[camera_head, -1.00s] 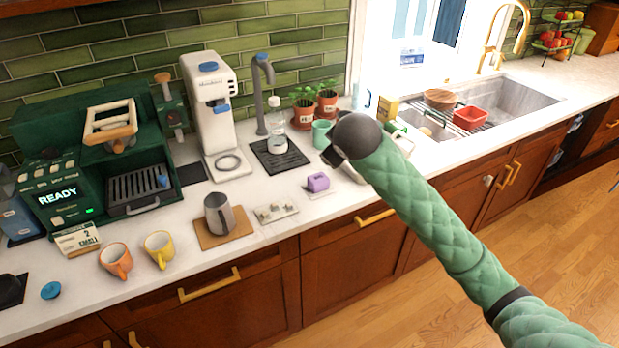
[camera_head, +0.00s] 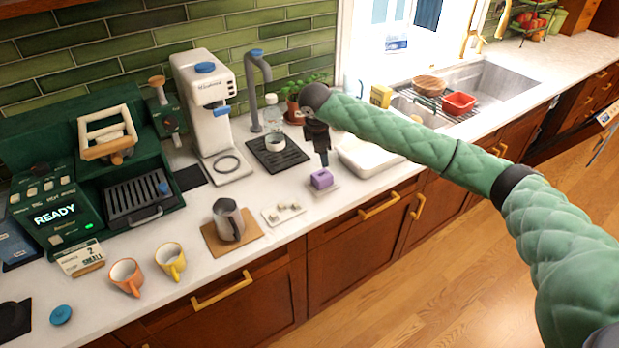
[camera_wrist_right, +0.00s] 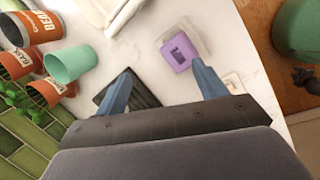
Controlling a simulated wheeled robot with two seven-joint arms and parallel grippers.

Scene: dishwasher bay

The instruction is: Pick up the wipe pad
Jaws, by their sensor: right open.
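The wipe pad, which I take to be the purple block (camera_head: 322,179), sits on a small pale tray (camera_head: 326,190) near the counter's front edge. In the right wrist view the purple block (camera_wrist_right: 179,50) has a dark notch in its top and lies beyond the fingertips. My right gripper (camera_head: 323,162) points down just above and behind the block in the head view. In the right wrist view my right gripper (camera_wrist_right: 160,82) has its blue fingers spread apart with nothing between them. My left gripper is not in view.
A white tray (camera_head: 364,161) lies to the right of the block. A dark drip mat (camera_head: 283,158) holding a small cup and bottle is to the left. A dish of small cubes (camera_head: 284,213) and a steel pitcher (camera_head: 228,221) stand front left. A green cup (camera_wrist_right: 70,64) shows in the wrist view.

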